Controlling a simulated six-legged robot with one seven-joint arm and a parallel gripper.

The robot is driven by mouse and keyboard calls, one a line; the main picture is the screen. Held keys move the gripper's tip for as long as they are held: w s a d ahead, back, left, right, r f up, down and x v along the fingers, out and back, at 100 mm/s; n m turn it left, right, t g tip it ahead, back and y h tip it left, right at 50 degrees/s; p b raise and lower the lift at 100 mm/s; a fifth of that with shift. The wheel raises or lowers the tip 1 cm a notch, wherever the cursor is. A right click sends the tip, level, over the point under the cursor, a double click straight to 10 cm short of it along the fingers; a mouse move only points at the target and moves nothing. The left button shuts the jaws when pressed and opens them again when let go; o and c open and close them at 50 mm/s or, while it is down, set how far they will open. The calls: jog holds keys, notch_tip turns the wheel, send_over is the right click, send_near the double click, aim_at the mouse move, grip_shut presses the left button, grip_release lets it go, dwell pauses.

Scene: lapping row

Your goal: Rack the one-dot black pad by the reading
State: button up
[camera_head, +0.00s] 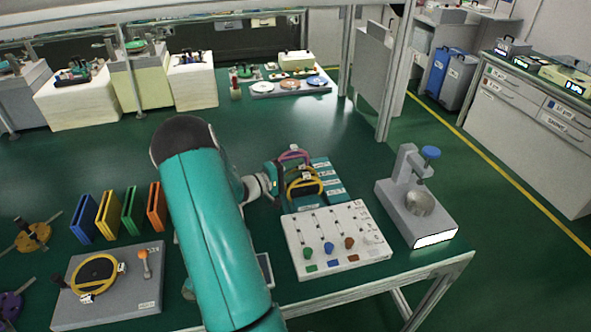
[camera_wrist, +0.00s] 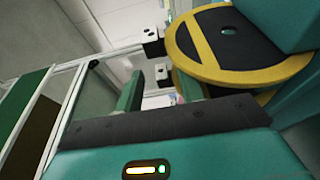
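A black pad with a yellow rim and bar (camera_wrist: 235,40) stands in the teal rack (camera_head: 333,183) in the head view, where it shows as a yellow ring (camera_head: 304,187). White-faced tags with a single dark dot (camera_wrist: 152,35) show beside its rim in the wrist view. Another yellow edge shows below it. My gripper (camera_wrist: 160,92) is at the rack's left side, fingers apart, with nothing seen between them; the pad lies right of the gap. A second black pad with yellow rim (camera_head: 95,270) lies on the grey plate (camera_head: 145,290); its tag dots are too small to read.
A purple ring (camera_head: 293,155) sits behind in the rack. In front is a white panel (camera_head: 330,262) with coloured knobs. A grey gauge stand (camera_head: 405,200) with a blue knob stands right. Blue, yellow, green and orange slots (camera_head: 105,215) stand left.

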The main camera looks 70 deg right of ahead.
jog(key=v, duration=1.4)
